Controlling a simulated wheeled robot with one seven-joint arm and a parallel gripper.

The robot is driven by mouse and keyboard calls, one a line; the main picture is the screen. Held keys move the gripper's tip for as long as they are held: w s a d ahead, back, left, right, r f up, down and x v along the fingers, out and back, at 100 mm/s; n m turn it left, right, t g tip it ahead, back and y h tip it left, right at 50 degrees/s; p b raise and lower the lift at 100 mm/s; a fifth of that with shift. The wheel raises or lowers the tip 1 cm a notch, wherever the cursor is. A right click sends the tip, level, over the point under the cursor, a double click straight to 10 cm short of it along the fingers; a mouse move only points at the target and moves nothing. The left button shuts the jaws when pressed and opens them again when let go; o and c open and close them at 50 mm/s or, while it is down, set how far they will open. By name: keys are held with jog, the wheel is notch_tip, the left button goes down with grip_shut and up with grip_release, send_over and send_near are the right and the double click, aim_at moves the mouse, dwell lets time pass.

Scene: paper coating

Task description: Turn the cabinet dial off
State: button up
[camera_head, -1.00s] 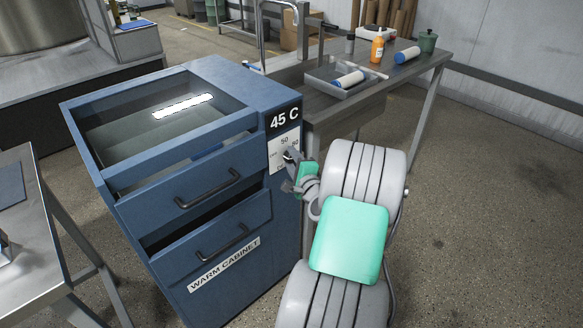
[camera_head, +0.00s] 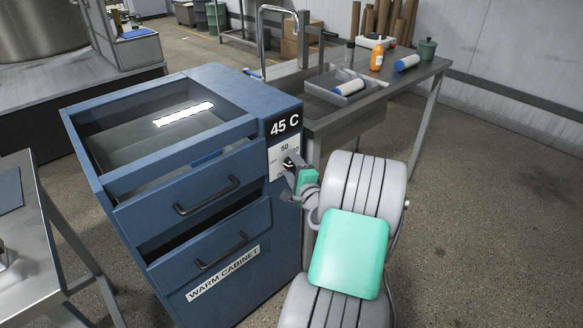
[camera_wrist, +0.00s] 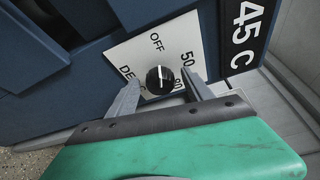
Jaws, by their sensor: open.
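The blue warm cabinet (camera_head: 222,247) stands left of my arm, with a "45 C" sign (camera_head: 284,124) on its narrow front strip. Below the sign, a white dial plate (camera_wrist: 140,55) carries the marks OFF, 50 and 80. The black dial (camera_wrist: 160,79) sits on the plate, and its white pointer line shows in the wrist view. My gripper (camera_wrist: 160,88) is open, with one finger on each side of the dial. I cannot tell whether either finger touches it. In the head view my gripper (camera_head: 288,178) is at the plate and hides most of the dial.
The upper drawer (camera_head: 192,187) and lower drawer (camera_head: 210,236) stand partly out, left of the dial. A metal bench (camera_head: 400,82) with a tray (camera_head: 348,92), rollers and bottles is behind. A metal table (camera_head: 32,248) stands at the left. Floor at the right is clear.

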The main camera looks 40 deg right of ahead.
jog(key=shift+s, duration=0.1)
jog(key=v, duration=0.7)
jog(key=shift+s, duration=0.3)
jog(key=shift+a, duration=0.15)
